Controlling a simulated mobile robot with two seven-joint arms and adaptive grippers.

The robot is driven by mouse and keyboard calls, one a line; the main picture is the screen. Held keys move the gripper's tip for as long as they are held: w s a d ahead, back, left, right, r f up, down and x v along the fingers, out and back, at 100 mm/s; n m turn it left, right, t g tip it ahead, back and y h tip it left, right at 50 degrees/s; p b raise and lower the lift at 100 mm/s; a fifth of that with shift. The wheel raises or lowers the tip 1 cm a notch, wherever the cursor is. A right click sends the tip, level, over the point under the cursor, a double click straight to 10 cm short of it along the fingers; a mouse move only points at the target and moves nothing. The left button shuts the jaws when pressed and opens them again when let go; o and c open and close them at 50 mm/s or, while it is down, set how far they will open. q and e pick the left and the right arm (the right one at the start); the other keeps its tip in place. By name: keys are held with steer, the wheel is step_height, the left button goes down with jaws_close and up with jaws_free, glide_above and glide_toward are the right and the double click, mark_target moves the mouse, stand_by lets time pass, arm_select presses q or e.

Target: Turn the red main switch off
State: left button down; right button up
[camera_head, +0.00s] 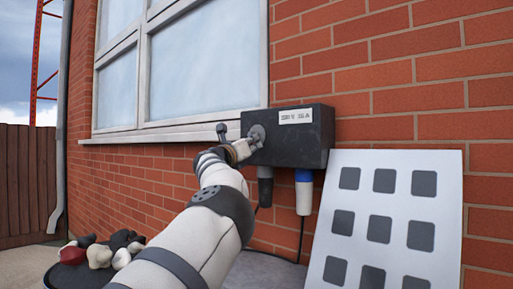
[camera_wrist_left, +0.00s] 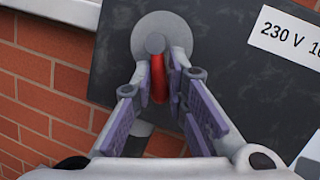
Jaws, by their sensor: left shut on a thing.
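The red main switch (camera_wrist_left: 157,80) shows in the left wrist view as a red handle below a round grey hub (camera_wrist_left: 160,28). The hub sits on the front of a dark grey power box (camera_head: 310,145) mounted on the brick wall. The handle points down from the hub in that view. My left gripper (camera_head: 246,147) is at the box's left front; in the left wrist view its purple-padded fingers (camera_wrist_left: 159,85) lie on either side of the handle, shut on it. In the head view the gripper hides the handle. My right gripper is in neither view.
A white label (camera_head: 296,116) is on the box. A grey plug (camera_head: 265,188) and a blue-and-white plug (camera_head: 304,190) hang below it. A white panel with dark squares (camera_head: 449,200) leans at right. Several rounded objects (camera_head: 99,255) lie at lower left. A window (camera_head: 205,65) is above.

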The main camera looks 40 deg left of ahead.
arm_select(q)
steer(key=shift+a+f+m+t+h+b, duration=0.15)
steer(key=shift+m+h+b, duration=0.25)
steer(key=shift+m, duration=0.65)
steer(key=shift+a+f+m+t+h+b, duration=0.1)
steer(key=shift+a+m+t+h+b, duration=0.25)
steer(key=shift+m, duration=0.65)
steer(key=shift+a+f+m+t+h+b, duration=0.1)
steer(key=shift+m+h+b, duration=0.4)
steer(key=shift+m, duration=0.55)
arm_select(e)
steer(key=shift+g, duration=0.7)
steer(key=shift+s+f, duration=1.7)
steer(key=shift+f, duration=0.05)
arm_select(q)
steer(key=shift+r, duration=0.1)
steer(key=c, duration=1.6)
jaws_free()
steer(key=v, duration=1.2)
